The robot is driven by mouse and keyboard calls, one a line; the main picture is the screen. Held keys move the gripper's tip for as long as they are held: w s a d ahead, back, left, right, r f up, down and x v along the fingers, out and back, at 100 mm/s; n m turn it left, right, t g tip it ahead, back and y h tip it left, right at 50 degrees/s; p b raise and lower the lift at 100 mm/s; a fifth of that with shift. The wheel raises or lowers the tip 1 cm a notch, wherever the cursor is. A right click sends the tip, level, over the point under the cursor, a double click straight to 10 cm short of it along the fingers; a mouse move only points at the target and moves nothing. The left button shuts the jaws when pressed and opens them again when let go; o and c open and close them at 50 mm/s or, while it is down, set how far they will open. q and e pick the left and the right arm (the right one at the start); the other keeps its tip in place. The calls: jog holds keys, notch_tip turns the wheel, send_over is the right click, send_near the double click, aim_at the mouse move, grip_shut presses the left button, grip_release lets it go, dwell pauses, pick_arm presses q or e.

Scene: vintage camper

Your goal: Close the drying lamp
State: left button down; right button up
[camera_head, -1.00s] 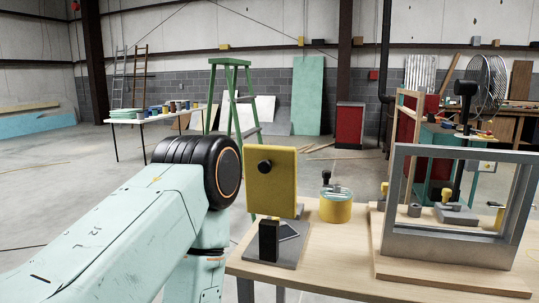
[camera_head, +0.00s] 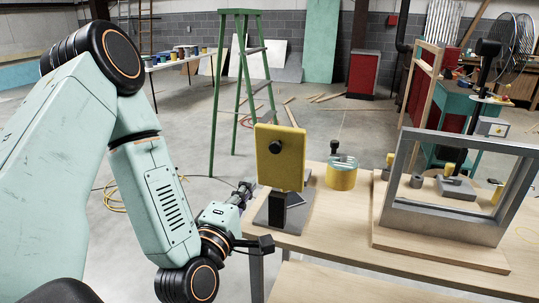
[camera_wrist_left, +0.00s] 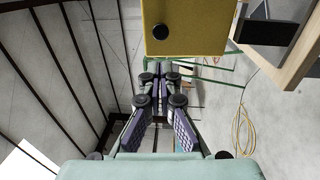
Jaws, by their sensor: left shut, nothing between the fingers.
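The drying lamp is a yellow square panel (camera_head: 281,157) with a black knob (camera_head: 276,147) on its face. It stands upright on a dark post above a grey base plate (camera_head: 290,215) at the table's left end. In the left wrist view the yellow panel (camera_wrist_left: 186,24) fills the top centre, with its knob at the lower left of its face. My left gripper (camera_head: 245,188) is just left of the panel, low beside its lower edge. My right gripper is not in view.
The wooden table (camera_head: 335,235) also carries a yellow round tin (camera_head: 341,174) and a grey upright frame (camera_head: 445,232) on a wooden board. A green stepladder (camera_head: 242,85) stands behind. A yellow cable (camera_wrist_left: 242,130) lies on the floor left of the table.

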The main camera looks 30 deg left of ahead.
pick_arm(q)
jog(key=w+b, duration=0.1)
jog(key=b, duration=0.3)
send_near(274, 149)
jog(key=x, duration=0.6)
jog(key=shift+w+a, duration=0.2)
jog(key=shift+w, duration=0.2)
jog(key=shift+d, duration=0.1)
